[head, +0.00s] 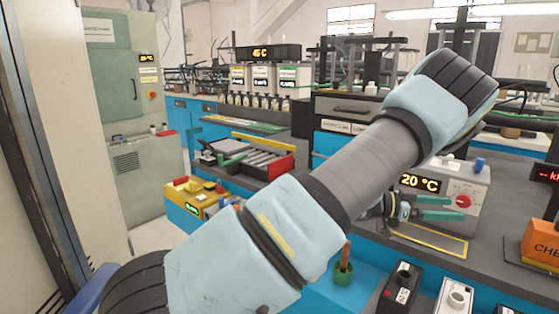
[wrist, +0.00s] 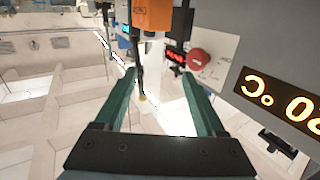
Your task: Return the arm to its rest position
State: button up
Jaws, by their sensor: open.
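My arm crosses the head view from the lower left to the upper right, bent at its elbow. My gripper (head: 442,208) shows beyond the forearm, with its green fingers pointing right in front of the grey unit (head: 478,185) that reads 20 °C. In the wrist view my gripper (wrist: 158,85) has its two green fingers well apart, with nothing held between them. The grey unit, its display upside down (wrist: 280,100), is to the right of the fingers there. Part of the wrist is hidden behind my forearm in the head view.
An orange box (head: 541,245) stands on the bench at the right. A yellow-framed plate (head: 430,240) lies below the gripper. A tray with a red end (head: 280,165), a yellow device (head: 195,197) and a green cup (head: 343,273) are near the arm. Clear floor shows at the left.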

jog(key=w+a+r+n+t+y, duration=0.2)
jog(key=w+a+n+t+y, duration=0.5)
jog(key=w+a+n+t, duration=0.8)
jog(key=w+a+f+m+g+y, duration=0.1)
jog(key=a+y, duration=0.1)
jog(key=a, duration=0.5)
jog(key=w+a+m+g+y, duration=0.1)
jog(key=w+a+y, duration=0.15)
jog(key=a, duration=0.45)
jog(key=s+a+f+n+g+y, duration=0.2)
jog(key=s+a+n+g+y, duration=0.25)
jog(key=s+a, duration=0.7)
jog(key=s+a+n+g+y, duration=0.1)
jog(key=s+a+g, duration=0.3)
jog(key=s, duration=0.9)
jog(key=shift+s+a+r, duration=0.2)
jog(key=shift+s+a, duration=0.15)
jog(key=shift+a, duration=0.75)
